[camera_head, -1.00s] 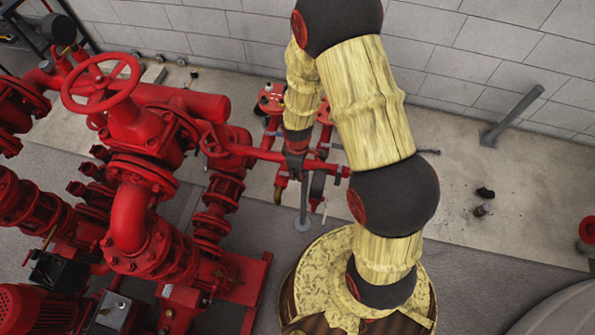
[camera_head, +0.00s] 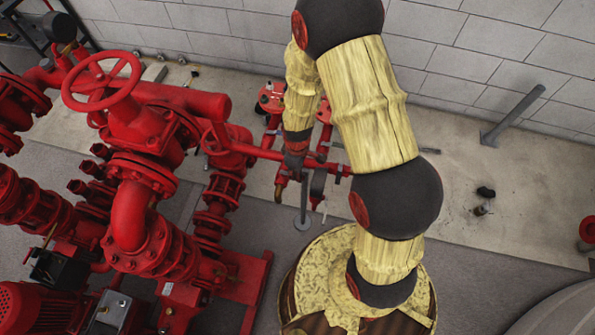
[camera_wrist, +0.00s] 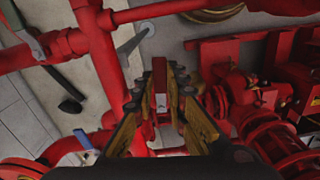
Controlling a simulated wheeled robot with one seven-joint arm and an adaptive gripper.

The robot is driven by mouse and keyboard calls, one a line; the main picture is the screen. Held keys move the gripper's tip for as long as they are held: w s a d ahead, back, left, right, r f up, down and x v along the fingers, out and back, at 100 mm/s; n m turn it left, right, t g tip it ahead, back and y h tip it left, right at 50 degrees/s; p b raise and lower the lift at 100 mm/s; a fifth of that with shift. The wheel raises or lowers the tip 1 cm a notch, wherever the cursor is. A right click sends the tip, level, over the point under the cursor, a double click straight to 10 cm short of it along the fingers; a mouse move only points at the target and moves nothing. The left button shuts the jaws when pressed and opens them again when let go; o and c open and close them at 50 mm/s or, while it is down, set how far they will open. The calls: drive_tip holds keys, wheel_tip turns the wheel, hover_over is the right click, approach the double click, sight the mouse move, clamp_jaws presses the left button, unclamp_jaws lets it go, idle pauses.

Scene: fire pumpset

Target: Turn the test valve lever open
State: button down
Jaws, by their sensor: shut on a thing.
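My gripper (camera_wrist: 160,105) is shut on a narrow red piece, apparently the test valve lever (camera_wrist: 160,74), which stands up between the yellow and black fingers in the wrist view. The valve body under the lever is hidden by the fingers and the dark palm. In the head view my gripper (camera_head: 294,165) is small and dark, at the red test piping (camera_head: 265,153) below my forearm. The lever cannot be made out there.
Red pipes (camera_wrist: 100,60) run close beside the fingers in the wrist view. A large pump assembly with a red handwheel (camera_head: 101,82) stands at left. A block wall (camera_head: 470,50) is behind. A grey post (camera_head: 512,116) stands on the concrete strip at right.

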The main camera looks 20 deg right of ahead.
drive_tip(key=c, duration=1.8)
unclamp_jaws()
drive_tip(key=shift+o, duration=0.2)
wheel_tip(320, 180, up, 12)
drive_tip(key=shift+c, duration=0.7)
